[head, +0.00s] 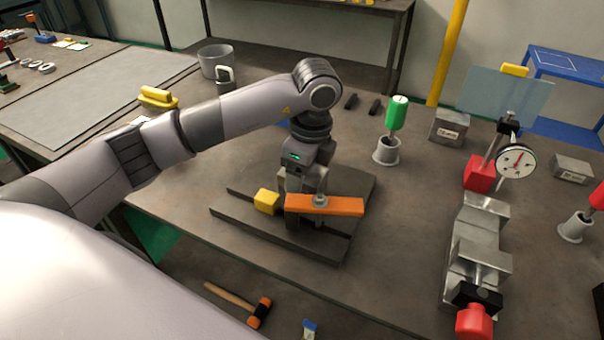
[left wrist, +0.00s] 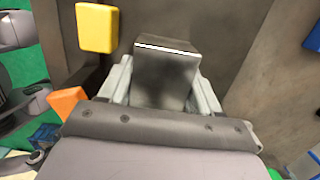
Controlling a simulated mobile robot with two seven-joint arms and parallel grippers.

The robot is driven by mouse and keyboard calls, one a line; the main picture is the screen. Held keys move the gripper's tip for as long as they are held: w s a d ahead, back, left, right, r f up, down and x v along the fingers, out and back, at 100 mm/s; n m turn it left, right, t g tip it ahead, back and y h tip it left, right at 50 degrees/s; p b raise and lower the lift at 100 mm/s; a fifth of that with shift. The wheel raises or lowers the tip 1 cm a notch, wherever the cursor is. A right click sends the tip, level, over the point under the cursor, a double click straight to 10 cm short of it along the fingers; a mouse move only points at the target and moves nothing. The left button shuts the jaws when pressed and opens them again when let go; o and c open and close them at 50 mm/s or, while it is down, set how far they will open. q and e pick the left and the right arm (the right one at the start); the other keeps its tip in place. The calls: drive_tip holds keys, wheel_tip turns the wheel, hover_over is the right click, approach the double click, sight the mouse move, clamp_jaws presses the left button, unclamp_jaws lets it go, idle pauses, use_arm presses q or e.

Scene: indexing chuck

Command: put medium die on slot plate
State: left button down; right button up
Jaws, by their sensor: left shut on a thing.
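The slot plate (head: 246,221) is a dark flat plate with long slots, lying on the bench in the middle of the head view. My left gripper (head: 307,186) is over the plate, pointing down, and is shut on a plain grey metal block, which I take for the medium die (left wrist: 166,78). The die sits between the two fingers in the left wrist view. In the head view the fingers and an orange bar largely hide it, so I cannot tell whether it touches the plate. My right gripper is in neither view.
The orange bar (head: 324,205) and a yellow block (head: 266,201) are close beside my left gripper. A grey vise (head: 478,255) and a dial gauge (head: 515,161) stand to the right. A green-handled tool (head: 397,112) stands in a holder behind. A mallet (head: 240,302) lies in front.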

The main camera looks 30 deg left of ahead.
use_arm(q)
drive_tip(key=shift+c, duration=1.1)
unclamp_jaws()
wheel_tip(320, 180, up, 12)
drive_tip(key=d+p, duration=0.1)
drive_tip(key=shift+d+p, duration=0.25)
drive_tip(key=shift+p, duration=0.05)
